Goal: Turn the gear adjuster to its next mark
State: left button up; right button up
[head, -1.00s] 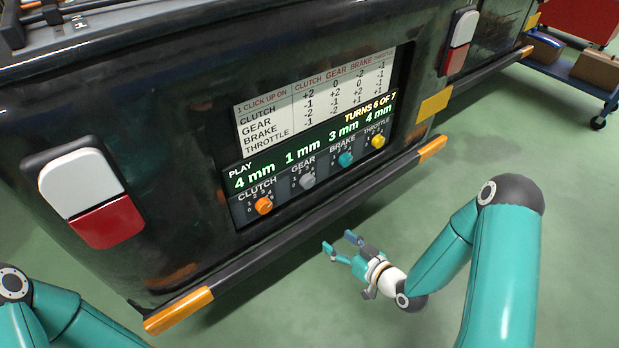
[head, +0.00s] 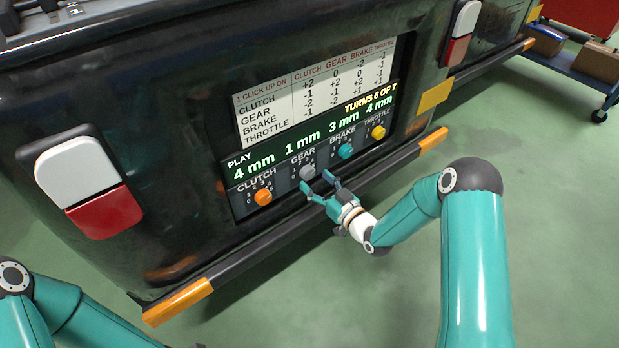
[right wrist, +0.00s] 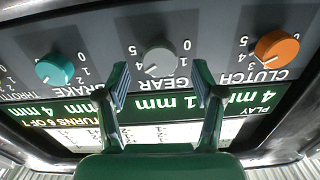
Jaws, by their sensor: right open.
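The gear adjuster is a grey knob (head: 307,172) on the panel between the orange clutch knob (head: 263,197) and the teal brake knob (head: 345,151). In the right wrist view the gear knob (right wrist: 160,62) lies ahead of the gap between my fingers, its face unobstructed. My right gripper (head: 320,185) is open and empty, just below and in front of the gear knob; its fingers (right wrist: 160,88) also show in the right wrist view, apart from the knob. My left arm shows at the lower left, but its gripper is out of view.
The panel's display (head: 310,134) reads 4 mm, 1 mm, 3 mm, 4 mm, under "TURNS 6 OF 7". The yellow throttle knob (head: 378,132) sits at the right end. A dark bumper (head: 250,262) with orange ends runs below the panel. Green floor is clear in front.

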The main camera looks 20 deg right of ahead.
aim_at(310, 175)
jog(key=shift+x, duration=1.6)
jog(key=c, duration=1)
jog(key=shift+a, duration=0.2)
jog(key=shift+c, duration=0.7)
jog(key=shift+d, duration=0.1)
jog(key=shift+m+b, duration=0.3)
jog(key=shift+b, duration=0.15)
jog(key=m+b, duration=0.2)
jog(key=m, duration=0.1)
jog(key=shift+d+f, duration=0.1)
jog(key=shift+d+m+b, duration=0.1)
jog(key=shift+m+b, duration=0.55)
jog(key=shift+m, duration=1.55)
